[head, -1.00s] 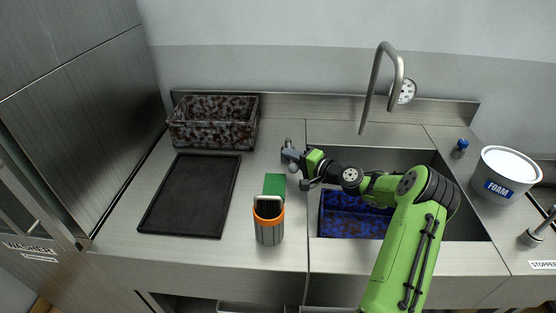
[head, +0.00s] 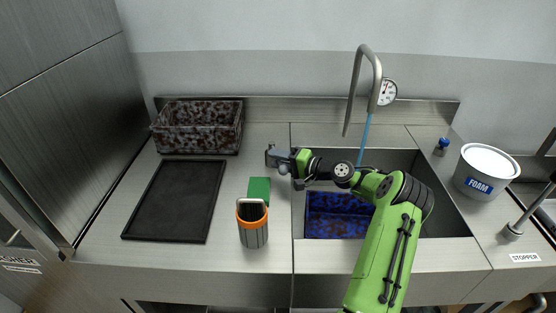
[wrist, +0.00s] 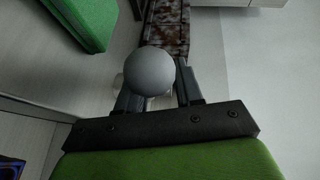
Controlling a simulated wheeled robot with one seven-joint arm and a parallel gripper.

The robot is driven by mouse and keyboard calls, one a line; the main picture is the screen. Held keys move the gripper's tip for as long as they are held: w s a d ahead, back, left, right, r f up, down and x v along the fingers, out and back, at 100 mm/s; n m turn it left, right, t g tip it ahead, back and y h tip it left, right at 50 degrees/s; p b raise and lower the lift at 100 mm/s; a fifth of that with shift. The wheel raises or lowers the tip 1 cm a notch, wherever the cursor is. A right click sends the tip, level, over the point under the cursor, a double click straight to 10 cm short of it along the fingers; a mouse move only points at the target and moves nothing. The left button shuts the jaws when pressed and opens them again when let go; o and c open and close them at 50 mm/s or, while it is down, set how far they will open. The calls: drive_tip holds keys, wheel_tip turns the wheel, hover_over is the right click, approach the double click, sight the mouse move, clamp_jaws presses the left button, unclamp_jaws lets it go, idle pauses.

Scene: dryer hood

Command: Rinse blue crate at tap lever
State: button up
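The blue crate (head: 335,217) lies in the sink basin, with dark blotches over its blue surface; my arm covers part of it. The tap (head: 357,90) arches over the basin, and a blue stream of water (head: 364,138) falls from its spout behind my arm. My gripper (head: 277,157) is at the counter left of the basin. In the wrist view a grey ball knob (wrist: 149,72), apparently the tap lever's, sits at my gripper's fingers (wrist: 158,90). The knob hides part of the fingers, so I cannot tell whether they are closed on the lever.
A brown-blotched crate (head: 198,112) stands at the back left behind a black mat (head: 175,201). An orange-rimmed grey cup (head: 253,232) and a green block (head: 259,188) stand left of the basin. A foam tub (head: 486,171) and stopper (head: 512,230) are at right.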

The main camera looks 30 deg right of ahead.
drive_tip(key=p+v, duration=0.1)
drive_tip(key=v, duration=1.4)
drive_tip(key=shift+s+d, duration=0.25)
drive_tip(key=shift+s, duration=0.1)
